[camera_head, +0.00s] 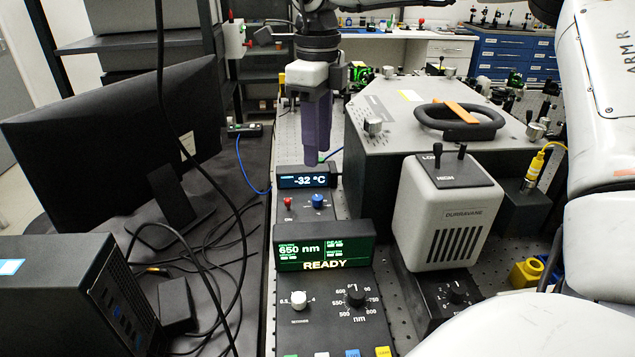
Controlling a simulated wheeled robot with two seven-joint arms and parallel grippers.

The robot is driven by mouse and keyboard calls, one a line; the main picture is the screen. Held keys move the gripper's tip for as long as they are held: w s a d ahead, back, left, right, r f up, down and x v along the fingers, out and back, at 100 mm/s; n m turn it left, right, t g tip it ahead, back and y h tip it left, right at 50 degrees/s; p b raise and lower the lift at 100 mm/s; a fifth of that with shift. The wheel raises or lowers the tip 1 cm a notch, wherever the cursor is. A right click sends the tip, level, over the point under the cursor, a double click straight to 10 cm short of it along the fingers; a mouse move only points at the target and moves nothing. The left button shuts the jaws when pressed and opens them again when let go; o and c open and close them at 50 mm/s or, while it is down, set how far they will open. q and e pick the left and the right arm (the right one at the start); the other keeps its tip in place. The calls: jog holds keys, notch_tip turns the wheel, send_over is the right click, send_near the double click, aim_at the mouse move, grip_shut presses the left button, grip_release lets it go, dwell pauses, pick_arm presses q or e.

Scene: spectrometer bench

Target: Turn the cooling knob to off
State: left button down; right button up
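The cooling controller is a small dark panel with a display (308,181) reading -32 °C. Below the display, a blue knob (318,201), likely the cooling knob, sits on the right, and a small red control (288,203) on the left. The blue knob's pointer direction is too small to read. My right gripper (313,160) points down with purple fingers just above and behind the display, apart from the knob. The fingers overlap in this view, so any gap is hidden. My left gripper is not in view.
In front stands a panel with a green display (325,252) reading 650 nm and READY, with white (299,299) and black knobs. A pale lamp housing (443,213) and a grey box with a handle (455,120) crowd the right. A monitor (115,150) and loose cables lie left.

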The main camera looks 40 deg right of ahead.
aim_at(317, 197)
jog(key=shift+m, duration=0.6)
notch_tip(317, 197, down, 10)
jog(key=shift+f+p, duration=0.15)
jog(key=shift+p, duration=0.35)
grip_shut()
